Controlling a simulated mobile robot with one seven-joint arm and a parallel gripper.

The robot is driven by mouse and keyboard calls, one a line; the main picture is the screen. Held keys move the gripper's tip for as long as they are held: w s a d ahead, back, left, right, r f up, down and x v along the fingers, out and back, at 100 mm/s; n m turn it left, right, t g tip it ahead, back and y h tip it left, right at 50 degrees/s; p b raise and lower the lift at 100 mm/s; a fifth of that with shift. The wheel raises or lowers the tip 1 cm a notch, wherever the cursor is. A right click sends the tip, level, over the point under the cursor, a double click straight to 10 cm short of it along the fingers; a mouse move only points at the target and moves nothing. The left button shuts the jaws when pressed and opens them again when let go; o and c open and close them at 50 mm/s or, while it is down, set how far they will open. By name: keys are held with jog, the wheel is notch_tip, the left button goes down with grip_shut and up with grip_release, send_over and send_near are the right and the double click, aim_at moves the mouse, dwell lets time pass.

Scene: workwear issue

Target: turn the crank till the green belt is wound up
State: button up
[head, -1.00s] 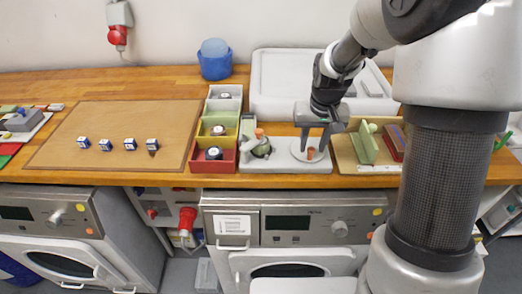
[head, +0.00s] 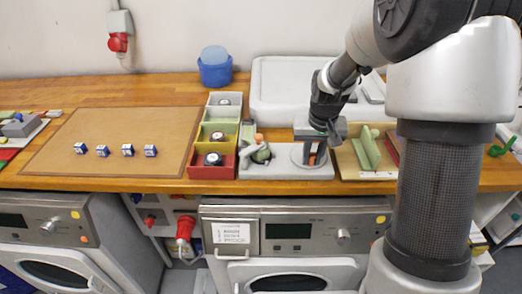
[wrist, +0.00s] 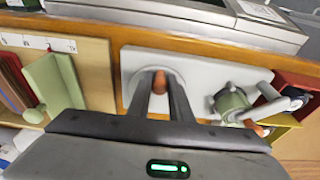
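The crank is a pale round disc (head: 303,153) on a light grey base plate (head: 285,172), with an upright orange-brown knob (wrist: 159,82). My gripper (wrist: 160,80) reaches down over it. Its two dark fingers stand close on either side of the knob and appear shut on it. In the head view the fingers partly cover the disc and knob. The green belt (wrist: 232,103) shows as a small green roll on the same base, beside grey fittings. In the head view the belt (head: 261,155) is left of the crank. How much is wound is too small to tell.
Yellow and red bins (head: 212,165) stand close left of the base. A tan tray (head: 350,168) with a green block is close on the right. The brown mat (head: 110,130) is mostly clear.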

jog(key=shift+s+f, duration=0.2)
jog(key=shift+f, duration=0.15)
